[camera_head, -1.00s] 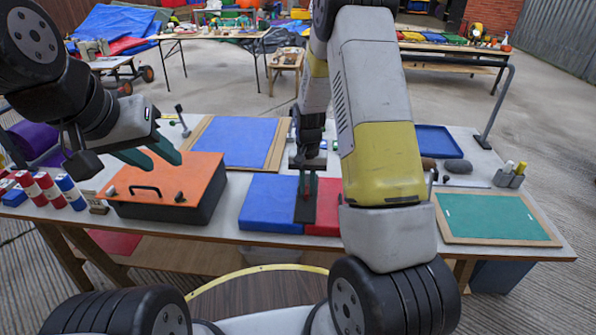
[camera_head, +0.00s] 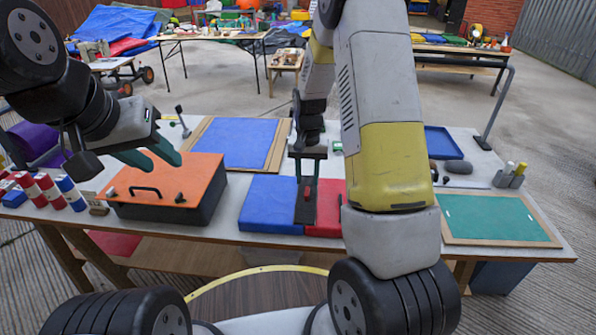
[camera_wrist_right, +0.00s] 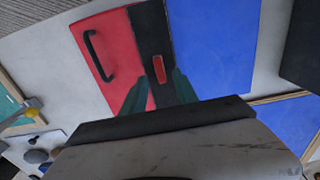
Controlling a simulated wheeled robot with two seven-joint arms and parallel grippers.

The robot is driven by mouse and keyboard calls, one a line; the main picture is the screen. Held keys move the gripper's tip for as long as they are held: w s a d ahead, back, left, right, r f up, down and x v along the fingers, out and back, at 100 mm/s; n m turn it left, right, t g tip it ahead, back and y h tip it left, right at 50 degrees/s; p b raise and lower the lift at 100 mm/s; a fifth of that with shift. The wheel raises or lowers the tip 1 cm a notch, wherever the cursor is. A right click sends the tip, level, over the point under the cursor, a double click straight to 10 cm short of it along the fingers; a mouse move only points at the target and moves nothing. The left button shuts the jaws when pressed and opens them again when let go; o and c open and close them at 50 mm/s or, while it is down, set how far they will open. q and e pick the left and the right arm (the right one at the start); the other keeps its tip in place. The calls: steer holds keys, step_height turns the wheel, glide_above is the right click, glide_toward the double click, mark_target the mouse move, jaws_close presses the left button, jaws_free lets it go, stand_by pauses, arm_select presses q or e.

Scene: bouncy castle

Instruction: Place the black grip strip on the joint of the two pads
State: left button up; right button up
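The black grip strip (camera_head: 304,212), with a small red piece on it, lies flat along the joint between the blue pad (camera_head: 268,205) and the red pad (camera_head: 330,205). The right wrist view shows the strip (camera_wrist_right: 150,30) between the red pad (camera_wrist_right: 98,30) with its black handle and the blue pad (camera_wrist_right: 215,45). My right gripper (camera_head: 308,176) is just above the strip, its teal fingers apart on either side of the red piece (camera_wrist_right: 157,68) in the wrist view, holding nothing. My left gripper (camera_head: 158,160) is open and empty above the orange-lidded box.
The orange-lidded black box (camera_head: 165,185) stands left of the pads, beside striped cylinders (camera_head: 48,190). A framed blue panel (camera_head: 235,140) lies behind, a framed green panel (camera_head: 495,217) at right. A blue tray (camera_head: 442,142) lies at the back right.

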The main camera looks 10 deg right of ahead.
mark_target(307, 191)
steer(key=s+r+t+y, duration=0.1)
steer(key=s+r, duration=0.2)
steer(key=r, duration=0.4)
steer(key=s+r+n+t, duration=0.1)
steer(key=s+r, duration=0.2)
steer(key=r, duration=0.4)
steer(key=s+r+t+y, duration=0.1)
steer(key=s+r, duration=0.3)
steer(key=r, duration=0.4)
steer(key=s+a+r+n+t, duration=0.1)
steer(key=s+r, duration=0.1)
steer(key=s, duration=0.5)
steer(key=s+a+r+n+t, duration=0.1)
steer(key=s+r+t, duration=0.1)
steer(key=s, duration=0.5)
steer(key=shift+s+r+n, duration=0.15)
steer(key=shift+r+n, duration=0.25)
steer(key=shift+r, duration=0.3)
